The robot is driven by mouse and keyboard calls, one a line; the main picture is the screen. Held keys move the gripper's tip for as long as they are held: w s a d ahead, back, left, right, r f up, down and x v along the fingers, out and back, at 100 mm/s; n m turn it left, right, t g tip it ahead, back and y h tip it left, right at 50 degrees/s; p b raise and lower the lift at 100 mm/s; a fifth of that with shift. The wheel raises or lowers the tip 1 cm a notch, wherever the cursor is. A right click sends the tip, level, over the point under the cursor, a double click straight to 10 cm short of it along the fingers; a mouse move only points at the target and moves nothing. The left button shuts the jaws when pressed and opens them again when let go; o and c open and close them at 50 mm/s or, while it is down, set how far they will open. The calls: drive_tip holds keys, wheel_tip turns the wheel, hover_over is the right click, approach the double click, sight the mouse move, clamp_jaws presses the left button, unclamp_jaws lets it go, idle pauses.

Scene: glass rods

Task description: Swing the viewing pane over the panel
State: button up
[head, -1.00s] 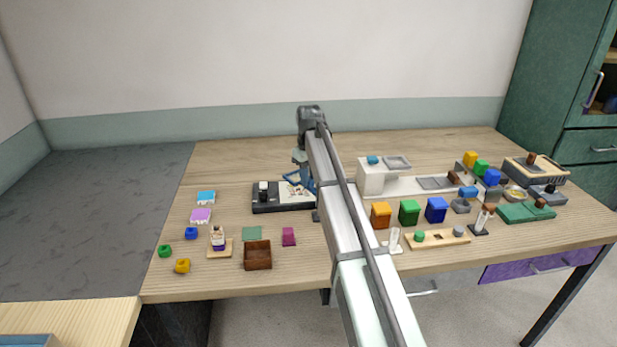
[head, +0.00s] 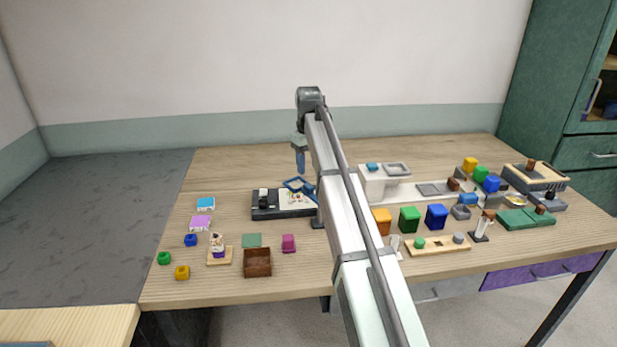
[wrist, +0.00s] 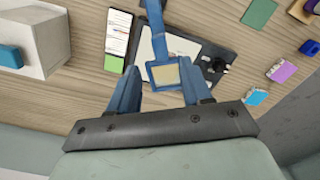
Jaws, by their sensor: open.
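The viewing pane (head: 299,185) is a blue square frame on a blue bar. In the wrist view the pane (wrist: 165,75) shows a pale yellow middle, and its bar runs to the top of the picture. The panel (head: 290,212) is a dark base with a white face. In the wrist view the pane overlaps the near edge of the panel (wrist: 192,52). My gripper (head: 300,170) is above and behind the pane, pointing down. In the wrist view my gripper (wrist: 160,75) is open, its blue fingers on either side of the pane in the picture, holding nothing.
A black knob (wrist: 216,65) stands on the panel. A white box (wrist: 32,40) and a card with a green end (wrist: 117,38) lie to the left in the wrist view. Colored blocks, a brown tray (head: 257,263) and bins stand nearer the front. The table behind is clear.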

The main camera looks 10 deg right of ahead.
wheel_tip(320, 180, up, 6)
drive_tip(key=shift+r, duration=0.25)
